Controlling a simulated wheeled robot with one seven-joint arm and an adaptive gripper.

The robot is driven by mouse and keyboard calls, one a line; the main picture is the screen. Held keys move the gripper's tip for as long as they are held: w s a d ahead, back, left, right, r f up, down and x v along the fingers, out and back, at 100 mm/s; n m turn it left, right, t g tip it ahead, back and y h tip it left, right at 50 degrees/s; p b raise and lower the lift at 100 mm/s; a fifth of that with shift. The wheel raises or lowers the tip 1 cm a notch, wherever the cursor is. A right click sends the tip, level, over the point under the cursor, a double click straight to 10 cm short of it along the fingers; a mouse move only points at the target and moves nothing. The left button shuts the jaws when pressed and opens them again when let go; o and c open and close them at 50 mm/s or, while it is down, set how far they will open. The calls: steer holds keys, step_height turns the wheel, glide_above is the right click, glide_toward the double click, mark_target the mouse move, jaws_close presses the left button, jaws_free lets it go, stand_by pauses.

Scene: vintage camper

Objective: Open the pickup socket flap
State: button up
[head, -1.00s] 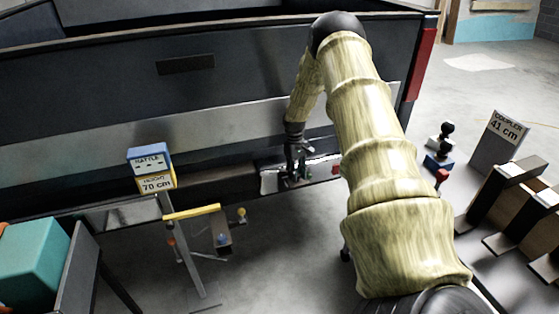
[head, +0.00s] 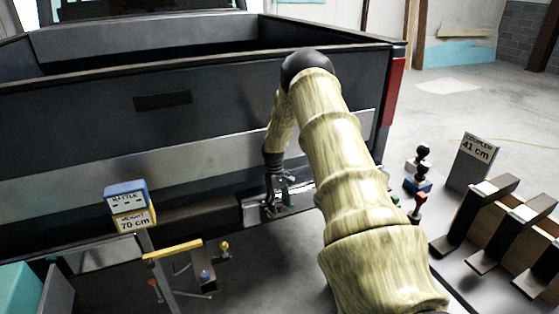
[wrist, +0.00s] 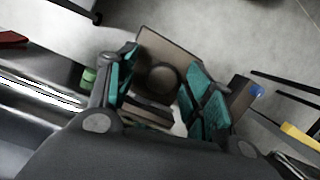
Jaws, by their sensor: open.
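My gripper (head: 278,198) is at the silver rear bumper plate (head: 252,211) of the dark pickup, below the tailgate, in the head view. In the wrist view, my gripper (wrist: 163,88) is open, with a teal-padded finger on each side of a brownish square plate with a dark round cap, which looks like the socket and its flap (wrist: 160,80). I cannot tell whether the fingers touch it. The flap looks closed, but the view is dark. In the head view my gripper hides the socket.
A stand with a 70 cm sign (head: 131,221) and a yellow bar (head: 172,250) stands left of my gripper. A box with a blue knob (wrist: 242,97) is to the right in the wrist view. A 41 cm sign (head: 472,160) and black brackets (head: 480,217) stand at the right.

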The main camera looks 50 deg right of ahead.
steer(key=shift+w+r, duration=0.1)
steer(key=a+v, duration=0.1)
steer(key=v, duration=0.6)
steer(key=shift+d, duration=0.55)
